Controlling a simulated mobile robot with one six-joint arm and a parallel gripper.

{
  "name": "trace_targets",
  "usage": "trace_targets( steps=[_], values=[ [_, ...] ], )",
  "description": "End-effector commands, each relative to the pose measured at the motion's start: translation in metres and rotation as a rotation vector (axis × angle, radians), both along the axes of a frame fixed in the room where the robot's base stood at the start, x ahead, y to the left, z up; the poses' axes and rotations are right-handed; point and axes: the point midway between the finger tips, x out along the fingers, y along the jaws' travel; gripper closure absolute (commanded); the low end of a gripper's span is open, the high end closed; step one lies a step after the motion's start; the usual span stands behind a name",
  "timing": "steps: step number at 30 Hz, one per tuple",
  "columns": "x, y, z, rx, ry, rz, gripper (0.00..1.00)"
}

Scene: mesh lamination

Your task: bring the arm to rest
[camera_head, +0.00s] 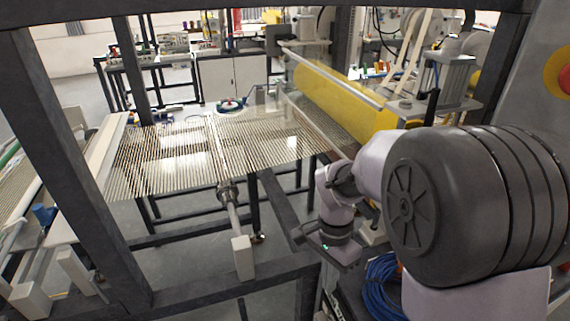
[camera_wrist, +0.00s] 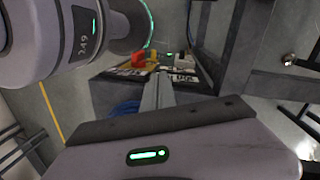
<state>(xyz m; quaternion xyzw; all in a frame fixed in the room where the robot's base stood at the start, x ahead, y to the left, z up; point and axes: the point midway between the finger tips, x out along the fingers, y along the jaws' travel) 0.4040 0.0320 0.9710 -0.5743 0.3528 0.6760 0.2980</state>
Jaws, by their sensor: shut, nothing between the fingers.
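My arm is folded at the right of the head view, its large dark joint nearest the camera. The wrist end hangs low in front of the machine's frame, with a small green light on it. My gripper (camera_wrist: 159,82) shows in the wrist view as a narrow grey pair of fingers, shut and empty, beyond a dark bar. In the head view the fingers cannot be made out.
A mesh of thin strands (camera_head: 165,155) spans the machine at left centre. A yellow roller (camera_head: 335,95) lies behind my arm. Dark frame posts (camera_head: 62,165) stand close at the left. Blue coiled cable (camera_head: 383,285) lies below the arm. A red object (camera_wrist: 139,59) lies beyond the fingers.

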Motion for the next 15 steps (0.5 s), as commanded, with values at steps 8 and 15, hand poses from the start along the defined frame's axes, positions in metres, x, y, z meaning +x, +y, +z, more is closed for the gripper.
trace_targets(
  steps=[8,15],
  values=[
    [-0.085,0.002,0.129,0.106,-0.427,0.327,1.0],
    [-0.141,0.005,0.154,0.078,-0.676,0.535,1.0]
  ],
)
